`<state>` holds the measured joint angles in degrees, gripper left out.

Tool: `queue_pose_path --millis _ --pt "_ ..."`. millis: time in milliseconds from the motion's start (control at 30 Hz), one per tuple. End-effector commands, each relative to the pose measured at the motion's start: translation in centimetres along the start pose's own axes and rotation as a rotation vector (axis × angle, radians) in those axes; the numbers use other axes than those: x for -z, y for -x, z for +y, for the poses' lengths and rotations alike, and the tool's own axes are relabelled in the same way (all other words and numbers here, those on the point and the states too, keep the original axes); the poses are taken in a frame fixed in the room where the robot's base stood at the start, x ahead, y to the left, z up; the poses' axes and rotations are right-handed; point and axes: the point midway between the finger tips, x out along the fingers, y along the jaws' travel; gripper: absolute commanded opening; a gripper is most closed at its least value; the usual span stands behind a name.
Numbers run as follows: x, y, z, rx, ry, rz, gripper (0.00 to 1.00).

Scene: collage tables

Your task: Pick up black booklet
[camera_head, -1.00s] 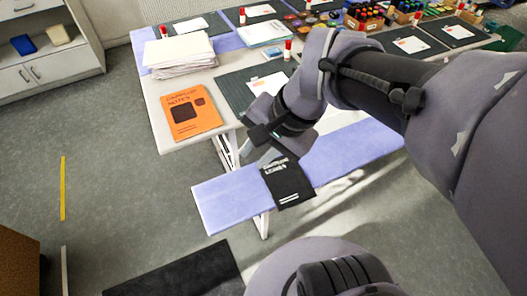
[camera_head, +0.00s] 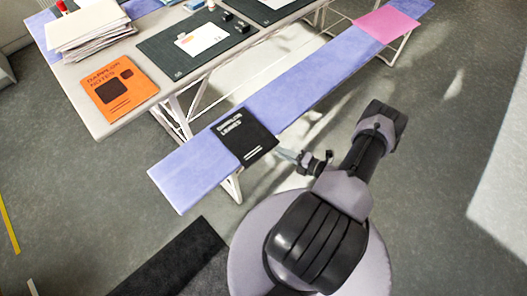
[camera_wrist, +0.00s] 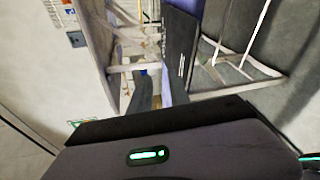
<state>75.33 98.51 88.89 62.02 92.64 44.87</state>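The black booklet (camera_head: 244,138) lies across the pale blue bench (camera_head: 178,172), with white lettering on its cover. Its near right edge reaches the bench's front edge. My gripper (camera_head: 287,154) is just right of the booklet, in front of the bench. In the wrist view the booklet (camera_wrist: 181,45) shows foreshortened at top middle, beyond the fingertips. The gripper's fingers (camera_wrist: 156,88) look apart there, with a strip of bench between them. I cannot tell whether a finger touches the booklet.
The white table behind the bench holds an orange notebook (camera_head: 118,88), a paper stack (camera_head: 90,30) and a dark green mat (camera_head: 165,58). A pink sheet (camera_head: 388,22) lies at the bench's far end. A dark floor mat (camera_head: 175,262) is in front. Floor to the right is clear.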

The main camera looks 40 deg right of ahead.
Motion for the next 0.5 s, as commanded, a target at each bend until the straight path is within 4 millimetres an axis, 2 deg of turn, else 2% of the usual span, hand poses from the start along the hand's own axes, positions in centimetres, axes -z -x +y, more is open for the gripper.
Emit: queue_pose_path --millis 33,133,267,500 --pt "1.1 0.5 -2.6 0.001 -0.081 -0.060 0.23" --pt "2.2 1.1 -5.2 -0.001 -0.184 -0.143 0.23" --pt "2.4 0.5 -5.7 -0.001 -0.211 -0.164 0.23" --pt "1.9 -4.1 -5.7 -0.002 -0.207 -0.157 0.23"
